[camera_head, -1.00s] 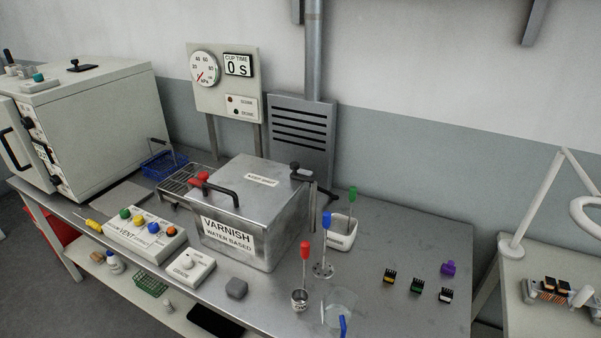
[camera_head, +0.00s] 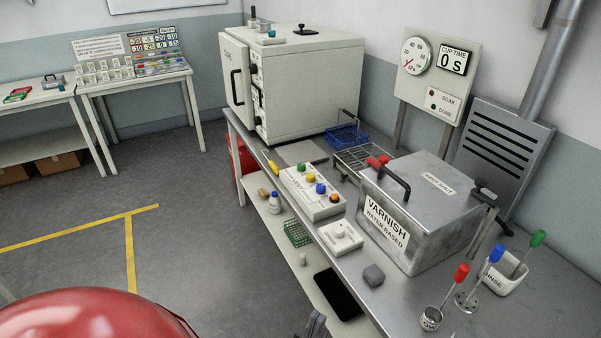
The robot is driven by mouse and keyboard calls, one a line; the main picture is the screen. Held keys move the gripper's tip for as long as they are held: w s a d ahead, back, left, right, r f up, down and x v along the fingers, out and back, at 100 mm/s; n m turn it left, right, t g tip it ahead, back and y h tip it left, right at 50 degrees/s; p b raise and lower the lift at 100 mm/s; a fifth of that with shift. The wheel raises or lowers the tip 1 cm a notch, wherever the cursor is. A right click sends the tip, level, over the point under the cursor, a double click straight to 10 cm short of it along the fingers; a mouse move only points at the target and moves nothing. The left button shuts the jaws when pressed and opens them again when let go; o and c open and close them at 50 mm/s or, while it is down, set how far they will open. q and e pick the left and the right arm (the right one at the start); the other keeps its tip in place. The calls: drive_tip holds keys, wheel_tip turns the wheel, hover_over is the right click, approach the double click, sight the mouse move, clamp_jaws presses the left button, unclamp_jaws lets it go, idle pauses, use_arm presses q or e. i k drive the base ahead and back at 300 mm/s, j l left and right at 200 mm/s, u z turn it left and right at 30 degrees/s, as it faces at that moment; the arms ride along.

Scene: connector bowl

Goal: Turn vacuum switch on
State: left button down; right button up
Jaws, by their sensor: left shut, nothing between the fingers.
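A small white box with a round white knob (camera_head: 340,236) sits at the front edge of the steel bench; its lettering is too small to read. Left of it is a white control box (camera_head: 313,192) with green, yellow, blue and orange buttons. The steel varnish tank (camera_head: 420,210) stands behind them, lid down, with a red-topped part near its back left. A dial gauge (camera_head: 416,56) with a red needle is on the panel behind. My left gripper (camera_head: 316,323) shows only in part at the bottom edge, shut and empty, in front of the bench and apart from the boxes. My right gripper is out of view.
A white oven (camera_head: 300,85) stands at the bench's left end, with a blue basket (camera_head: 347,136) beside it. Floor in front of the bench is open.

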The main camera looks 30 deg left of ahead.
sight(300, 167)
drive_tip(key=i+j+u, duration=0.25)
drive_tip(key=i+j, duration=0.15)
drive_tip(key=j, duration=0.4)
drive_tip(key=i+j+u, duration=0.25)
drive_tip(key=i+j, duration=0.25)
drive_tip(key=j, duration=0.25)
drive_tip(key=i+j+u, duration=0.25)
drive_tip(key=i+j, duration=0.25)
drive_tip(key=j, duration=0.15)
